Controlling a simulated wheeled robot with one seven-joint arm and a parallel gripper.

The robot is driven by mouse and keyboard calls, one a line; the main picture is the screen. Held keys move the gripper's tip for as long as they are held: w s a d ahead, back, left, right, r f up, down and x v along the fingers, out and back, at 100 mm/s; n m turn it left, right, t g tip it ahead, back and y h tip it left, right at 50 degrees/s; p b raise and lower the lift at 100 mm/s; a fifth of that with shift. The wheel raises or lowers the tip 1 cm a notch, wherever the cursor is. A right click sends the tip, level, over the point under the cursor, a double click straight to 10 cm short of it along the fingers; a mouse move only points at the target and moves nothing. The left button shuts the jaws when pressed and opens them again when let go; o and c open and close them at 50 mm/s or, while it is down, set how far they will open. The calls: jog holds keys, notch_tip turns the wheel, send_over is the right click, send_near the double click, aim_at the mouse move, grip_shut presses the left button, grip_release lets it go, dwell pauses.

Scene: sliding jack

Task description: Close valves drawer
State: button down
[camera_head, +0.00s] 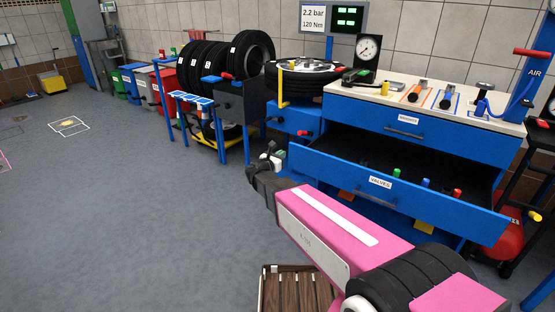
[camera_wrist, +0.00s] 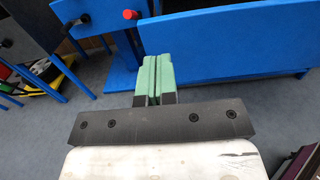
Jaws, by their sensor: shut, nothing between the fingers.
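The drawer labelled VALVES (camera_head: 350,182) is pulled out of the blue workbench, below a closed drawer labelled as well. Its dark inside shows, with green (camera_head: 396,172), blue (camera_head: 425,182) and red (camera_head: 457,193) caps along the front edge. A dark handle (camera_head: 376,198) sits on its front. My gripper (camera_head: 272,154) is left of the drawer's left end, apart from the handle. In the wrist view its pale green fingers (camera_wrist: 153,62) are together and empty. A blue panel (camera_wrist: 240,42), apparently the drawer front, lies to their right; its handle is not visible there.
The closed upper drawer (camera_head: 400,124) lies under a worktop (camera_head: 415,95) with tools and a gauge. A tyre stand (camera_head: 305,80) and a tyre rack (camera_head: 215,110) stand left of the bench. The floor at left (camera_head: 120,200) is open. A slatted wooden item (camera_head: 297,290) lies below.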

aim_at(295, 145)
jog(key=x, duration=0.8)
jog(key=shift+w+d, duration=0.25)
jog(key=shift+w, duration=0.05)
jog(key=x, duration=2.9)
jog(key=shift+s, duration=0.1)
